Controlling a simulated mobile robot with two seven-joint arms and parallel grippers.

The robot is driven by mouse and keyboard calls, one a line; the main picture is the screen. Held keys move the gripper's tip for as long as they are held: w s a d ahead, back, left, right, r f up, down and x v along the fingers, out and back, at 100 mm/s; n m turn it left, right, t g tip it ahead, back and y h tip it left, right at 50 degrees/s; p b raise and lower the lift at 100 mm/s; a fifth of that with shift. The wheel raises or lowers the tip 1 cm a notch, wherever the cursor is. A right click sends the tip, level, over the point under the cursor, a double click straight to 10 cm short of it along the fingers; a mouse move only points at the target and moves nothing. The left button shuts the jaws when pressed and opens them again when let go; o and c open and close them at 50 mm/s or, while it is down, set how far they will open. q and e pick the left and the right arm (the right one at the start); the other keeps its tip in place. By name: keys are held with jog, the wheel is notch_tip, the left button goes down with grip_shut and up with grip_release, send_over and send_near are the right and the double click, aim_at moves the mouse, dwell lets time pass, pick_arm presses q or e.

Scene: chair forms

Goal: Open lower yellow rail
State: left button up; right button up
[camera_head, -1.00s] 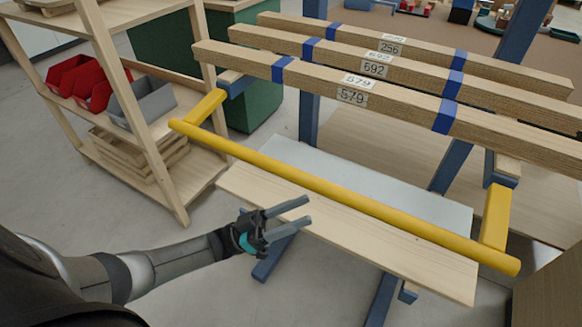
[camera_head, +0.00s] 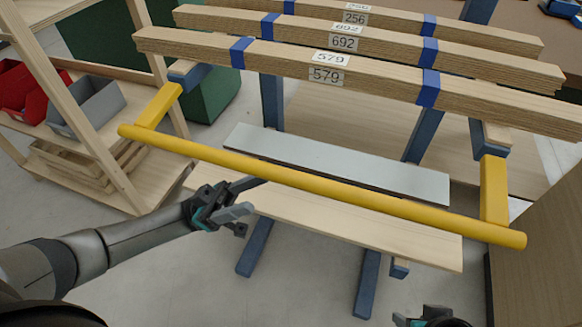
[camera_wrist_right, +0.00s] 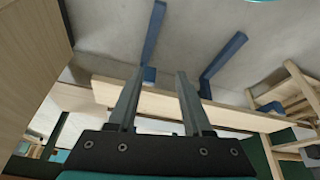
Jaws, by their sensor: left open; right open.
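The yellow rail (camera_head: 350,194) is a long round bar running across the front of the wooden rack in the head view. A yellow side arm (camera_head: 160,105) joins it near the left end and another yellow arm (camera_head: 494,190) near the right end. My left gripper (camera_head: 251,198) is open and empty, just below the left half of the rail, over the pale shelf board; I see no contact. My right gripper (camera_head: 437,320) only just shows at the bottom edge. In the right wrist view its two fingers (camera_wrist_right: 159,88) are apart with nothing between them; no yellow shows there.
Numbered wooden beams (camera_head: 325,75) with blue bands lie above and behind the rail. A pale wooden board (camera_head: 350,228) and a grey-white panel (camera_head: 350,165) lie below it. A shelf with red and grey bins (camera_head: 90,108) stands left; a brown panel (camera_head: 545,240) stands right.

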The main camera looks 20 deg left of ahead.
aim_at(291, 179)
pick_arm(q)
jog(key=p+x, duration=0.1)
jog(key=x, duration=0.6)
jog(key=shift+d+r, duration=0.25)
jog(key=shift+d, duration=0.05)
jog(key=shift+x, duration=0.9)
pick_arm(e)
jog(key=shift+f, duration=1.25)
pick_arm(q)
jog(key=shift+c, duration=0.3)
grip_shut()
